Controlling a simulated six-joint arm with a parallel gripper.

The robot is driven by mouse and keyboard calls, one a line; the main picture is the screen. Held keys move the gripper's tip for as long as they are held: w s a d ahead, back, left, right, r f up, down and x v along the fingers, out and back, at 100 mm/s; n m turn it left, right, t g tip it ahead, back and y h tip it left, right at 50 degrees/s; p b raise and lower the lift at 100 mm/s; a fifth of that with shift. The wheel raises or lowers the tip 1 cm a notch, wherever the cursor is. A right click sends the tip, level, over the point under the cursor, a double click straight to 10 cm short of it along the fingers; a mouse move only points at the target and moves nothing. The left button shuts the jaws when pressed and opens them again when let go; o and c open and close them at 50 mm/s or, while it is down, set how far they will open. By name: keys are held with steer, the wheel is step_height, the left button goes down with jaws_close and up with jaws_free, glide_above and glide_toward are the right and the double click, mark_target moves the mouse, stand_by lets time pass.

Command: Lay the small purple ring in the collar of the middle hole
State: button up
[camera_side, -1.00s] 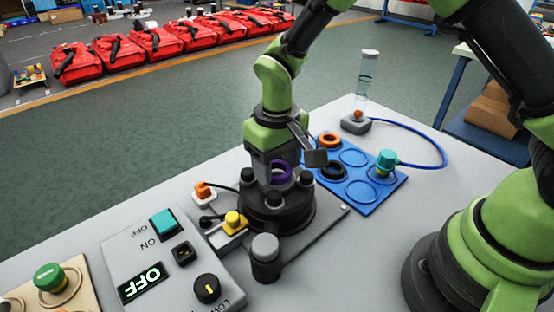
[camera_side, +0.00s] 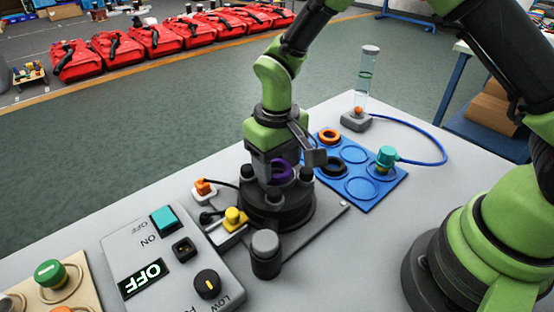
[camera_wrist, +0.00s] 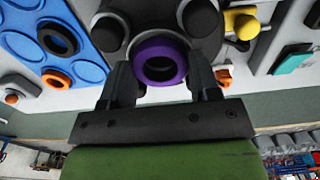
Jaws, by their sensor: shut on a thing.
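The small purple ring (camera_wrist: 160,60) is between the two fingers of my gripper (camera_wrist: 165,80) in the wrist view. My gripper is shut on it. In the side view the purple ring (camera_side: 281,170) shows between my gripper (camera_side: 283,172) and the top of the dark round housing (camera_side: 275,210). The ring is at or just above the housing top; I cannot tell if it touches. The middle hole and its collar are hidden behind the ring and my gripper. Dark posts (camera_wrist: 201,17) stand around the housing top.
A blue tray (camera_side: 372,198) with round recesses holds an orange ring (camera_side: 329,136), a black ring (camera_side: 333,168) and a teal-capped fitting (camera_side: 386,158). A control box (camera_side: 150,235) reading OFF and a dark capped post (camera_side: 265,255) stand near. A clear tube (camera_side: 366,75) stands behind.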

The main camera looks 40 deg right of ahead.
steer(key=o, duration=1.4)
steer(key=shift+c, duration=0.2)
step_height(320, 180, up, 7)
stand_by(0.5)
stand_by(0.3)
steer(key=s+d+r+m+t+y, duration=0.1)
steer(key=s+d+r+t, duration=0.15)
steer(key=r, duration=0.35)
steer(key=s+d+r+m+t, duration=0.1)
steer(key=s+d+r, duration=0.1)
steer(key=s+r, duration=0.3)
steer(key=s+d+r+m+t+y, duration=0.1)
steer(key=s+d+r+m+t, duration=0.1)
steer(key=s, duration=0.8)
step_height(320, 180, up, 2)
steer(key=shift+s+d+r+t, duration=0.15)
steer(key=shift+s+d+t, duration=0.25)
steer(key=shift+t, duration=0.45)
